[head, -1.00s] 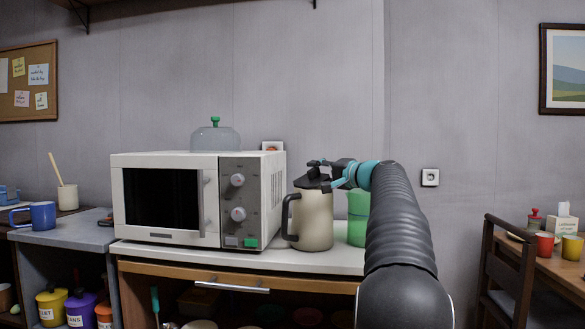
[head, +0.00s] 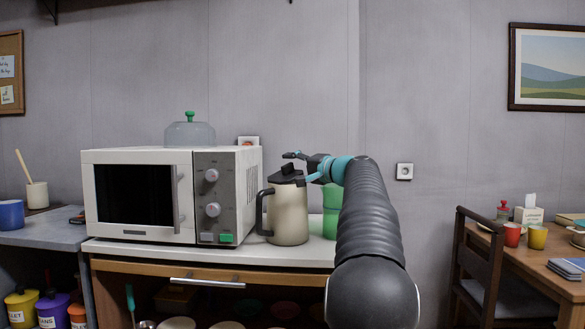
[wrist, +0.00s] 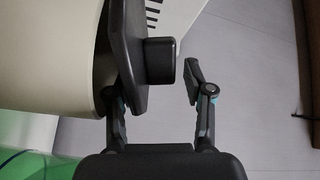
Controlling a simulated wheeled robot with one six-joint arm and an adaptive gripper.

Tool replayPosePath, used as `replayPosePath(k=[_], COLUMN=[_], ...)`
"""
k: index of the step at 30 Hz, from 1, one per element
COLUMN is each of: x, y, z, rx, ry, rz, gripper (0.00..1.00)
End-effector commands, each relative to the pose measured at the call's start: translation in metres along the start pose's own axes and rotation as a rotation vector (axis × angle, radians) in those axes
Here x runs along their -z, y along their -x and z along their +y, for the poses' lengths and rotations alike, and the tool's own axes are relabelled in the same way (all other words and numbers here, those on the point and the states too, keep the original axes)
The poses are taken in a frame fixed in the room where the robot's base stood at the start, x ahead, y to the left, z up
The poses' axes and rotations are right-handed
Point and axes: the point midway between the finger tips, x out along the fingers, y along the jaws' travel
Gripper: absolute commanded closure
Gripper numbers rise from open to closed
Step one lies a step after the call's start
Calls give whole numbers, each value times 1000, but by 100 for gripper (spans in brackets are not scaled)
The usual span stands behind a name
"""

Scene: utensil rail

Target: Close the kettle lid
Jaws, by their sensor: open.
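The cream kettle (head: 288,218) stands upright on the counter, its black handle to the left. Its black lid (head: 287,177) lies across the top and looks down on or very near the rim; I cannot tell whether it is fully shut. The wrist view shows the lid (wrist: 127,50) edge-on along the kettle body (wrist: 55,45), with its block-like knob (wrist: 161,61) sticking out. My gripper (head: 303,166) is open at the lid's right side, one finger above the knob and one low beside the lid's edge. It grips nothing.
A green cup (head: 331,212) stands close to the kettle's right, under my arm. A white microwave (head: 165,198) with a glass dome (head: 189,134) on top stands left of the kettle. A chair (head: 482,260) and table are at right.

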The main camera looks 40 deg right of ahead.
Motion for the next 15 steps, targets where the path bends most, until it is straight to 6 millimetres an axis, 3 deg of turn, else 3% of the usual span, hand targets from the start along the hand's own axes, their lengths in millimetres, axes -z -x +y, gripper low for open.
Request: replayPosePath(k=[5,15], x=[1,2], y=[12,60], z=[0,0], rx=[-1,-1], ry=[0,0], rz=[3,4], gripper=[48,48])
